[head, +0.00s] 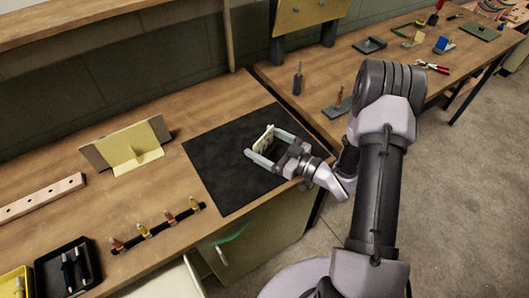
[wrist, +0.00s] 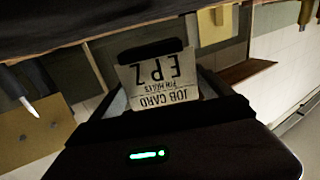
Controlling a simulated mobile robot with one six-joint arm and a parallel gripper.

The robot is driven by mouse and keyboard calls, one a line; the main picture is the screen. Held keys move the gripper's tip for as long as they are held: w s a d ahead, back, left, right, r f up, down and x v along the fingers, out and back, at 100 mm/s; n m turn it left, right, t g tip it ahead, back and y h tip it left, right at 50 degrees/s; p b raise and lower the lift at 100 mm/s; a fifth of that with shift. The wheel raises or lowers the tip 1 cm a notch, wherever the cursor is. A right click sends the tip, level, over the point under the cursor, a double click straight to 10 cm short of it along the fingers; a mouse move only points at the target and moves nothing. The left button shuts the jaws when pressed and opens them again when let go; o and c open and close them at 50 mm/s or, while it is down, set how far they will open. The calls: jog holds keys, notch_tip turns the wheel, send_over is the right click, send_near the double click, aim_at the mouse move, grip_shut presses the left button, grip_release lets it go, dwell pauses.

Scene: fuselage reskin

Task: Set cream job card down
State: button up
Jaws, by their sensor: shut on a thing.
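The cream job card (head: 263,141) is between the fingers of my gripper (head: 262,147) in the head view. The gripper is shut on it, over the black mat (head: 225,173) on the wooden bench. The card stands tilted on edge, and I cannot tell whether it touches the mat. In the wrist view the card (wrist: 160,82) shows printed lettering reading "JOB CARD" and "EPZ", upside down. A dark finger pad (wrist: 152,50) covers part of its far edge.
A cream angled bracket (head: 130,150) stands left of the mat. Several small clips (head: 168,215) sit on a dark strip at the front. A black tray (head: 68,270) and a drilled wooden bar (head: 40,198) lie left. A second bench (head: 340,60) with tools adjoins on the right. Most of the mat is bare.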

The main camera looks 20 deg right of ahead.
aim_at(264, 150)
notch_tip(264, 150, down, 4)
jog(key=shift+r+b, duration=0.1)
jog(key=shift+b, duration=0.7)
jog(key=shift+r, duration=0.1)
jog(key=o, duration=1.1)
